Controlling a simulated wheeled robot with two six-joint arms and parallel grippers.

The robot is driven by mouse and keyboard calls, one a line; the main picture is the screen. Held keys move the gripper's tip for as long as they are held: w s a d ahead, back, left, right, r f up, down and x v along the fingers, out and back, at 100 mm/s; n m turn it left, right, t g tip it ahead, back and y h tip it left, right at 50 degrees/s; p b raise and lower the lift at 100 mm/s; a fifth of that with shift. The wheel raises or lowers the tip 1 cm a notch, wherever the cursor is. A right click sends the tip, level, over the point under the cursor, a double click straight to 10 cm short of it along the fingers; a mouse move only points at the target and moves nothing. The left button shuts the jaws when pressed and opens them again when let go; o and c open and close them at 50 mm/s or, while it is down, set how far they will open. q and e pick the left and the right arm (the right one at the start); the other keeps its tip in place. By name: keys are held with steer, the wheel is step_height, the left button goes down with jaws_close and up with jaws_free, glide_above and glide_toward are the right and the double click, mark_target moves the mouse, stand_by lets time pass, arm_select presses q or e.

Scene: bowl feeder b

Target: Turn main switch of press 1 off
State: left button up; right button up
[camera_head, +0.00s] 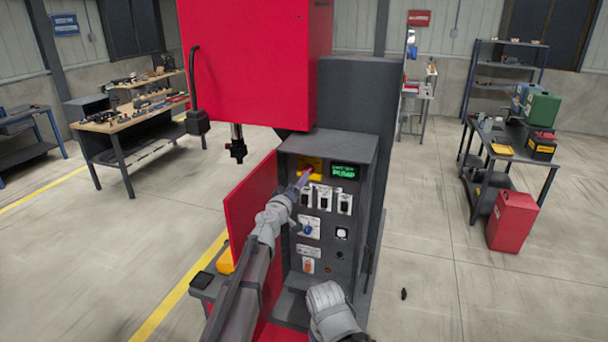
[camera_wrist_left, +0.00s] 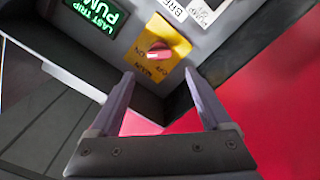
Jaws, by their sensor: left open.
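The main switch is a red knob (camera_wrist_left: 158,53) on a yellow plate (camera_wrist_left: 158,72) marked MAIN, ON and OFF. The plate also shows in the head view (camera_head: 318,163), at the upper left of the control panel (camera_head: 326,252) of the red press (camera_head: 250,60). My left gripper (camera_wrist_left: 160,74) is open and empty, its two fingertips apart on either side of the line to the knob. The knob lies just beyond the tips, apparently untouched. I cannot tell which setting the knob points to. No right gripper fingers show.
A green display (camera_head: 344,171) reading PUMP sits right of the switch. Several small switches (camera_head: 325,199) lie below it. A red panel (camera_head: 252,200) stands close left of the control panel. The floor to the right is mostly clear, before a table (camera_head: 505,150) and a red can (camera_head: 513,221).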

mark_target(308, 170)
arm_select(q)
steer(key=x, duration=0.7)
steer(key=shift+w, duration=0.25)
steer(key=shift+d+f, duration=0.1)
jaws_close()
